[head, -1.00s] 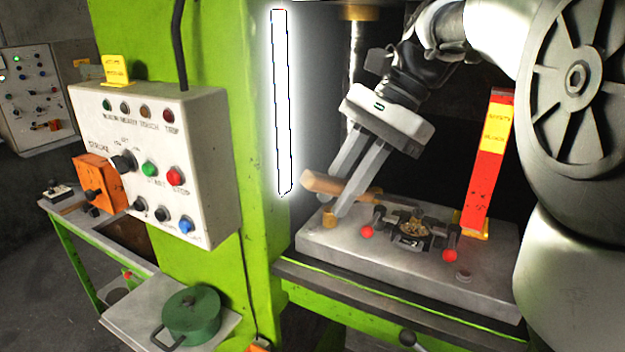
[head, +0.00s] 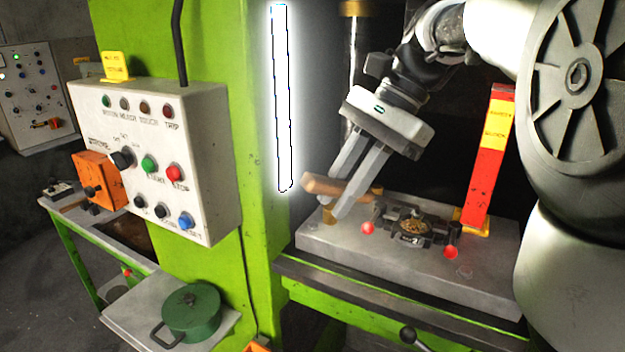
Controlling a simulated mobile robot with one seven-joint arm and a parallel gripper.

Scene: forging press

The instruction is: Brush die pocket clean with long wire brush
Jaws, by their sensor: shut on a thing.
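My gripper (head: 337,212) reaches down from the upper right over the left part of the grey die block. It is shut on the wooden handle of the wire brush (head: 322,185). The handle's blunt end sticks out to the left of the fingers, and the brush slants down to the right towards the die. The die pocket (head: 413,227) lies in a dark clamped holder in the middle of the block and holds brownish, grainy debris. The bristles are too small and dark to make out, so I cannot tell whether they touch the pocket.
Two red-knobbed clamps, left (head: 367,228) and right (head: 450,252), flank the pocket. A red and yellow guard post (head: 490,160) stands behind right. The green press column (head: 235,130) and control box (head: 155,160) are left. A green lidded pot (head: 191,312) sits on a low shelf.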

